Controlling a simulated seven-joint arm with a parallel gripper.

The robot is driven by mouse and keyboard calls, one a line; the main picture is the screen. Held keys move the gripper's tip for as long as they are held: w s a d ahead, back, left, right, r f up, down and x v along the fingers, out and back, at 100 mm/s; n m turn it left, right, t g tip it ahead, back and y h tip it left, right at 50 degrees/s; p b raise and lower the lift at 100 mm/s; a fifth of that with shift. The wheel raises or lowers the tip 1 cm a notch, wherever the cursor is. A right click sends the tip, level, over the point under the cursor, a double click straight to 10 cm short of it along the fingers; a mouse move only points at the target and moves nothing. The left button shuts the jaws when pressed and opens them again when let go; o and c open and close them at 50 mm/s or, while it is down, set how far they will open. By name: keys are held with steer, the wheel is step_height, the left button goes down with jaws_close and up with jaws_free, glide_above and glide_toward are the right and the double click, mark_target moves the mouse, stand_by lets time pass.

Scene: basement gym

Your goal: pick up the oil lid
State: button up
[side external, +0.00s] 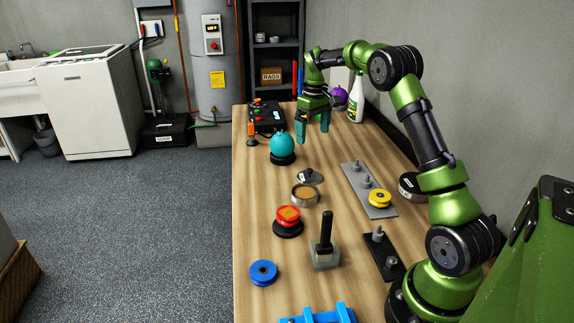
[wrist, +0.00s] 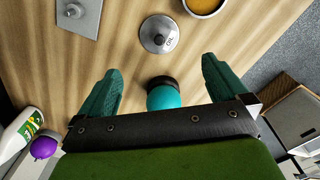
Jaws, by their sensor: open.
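The oil lid (side external: 309,177) is a round grey metal disc with a dark knob, lying on the wooden table. In the wrist view the lid (wrist: 159,34) shows "OIL" lettering and lies beyond the fingertips, roughly centred between them. The open round tin (side external: 305,196) with amber contents is beside the lid; part of this tin (wrist: 203,4) shows at the top of the wrist view. My gripper (side external: 313,132) is open, with teal fingers pointing down over the far part of the table. In the wrist view my gripper (wrist: 161,70) has nothing held between its fingers.
A teal ball (side external: 283,143) on a black base stands near my gripper, between it and the lid. A grey plate (side external: 355,180) with posts and a yellow wheel (side external: 380,198) lies right of the lid. A spray bottle (side external: 356,100) and purple ball (side external: 338,96) stand behind.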

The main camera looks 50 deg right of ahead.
mark_target(310, 169)
steer(key=f, duration=0.5)
steer(key=f+n, duration=0.1)
steer(key=f, duration=0.4)
steer(key=f+n, duration=0.1)
steer(key=f, duration=0.3)
steer(key=shift+w+d+f, duration=0.2)
steer(key=shift+w+f, duration=0.2)
steer(key=c, duration=0.8)
steer(key=shift+r, duration=0.1)
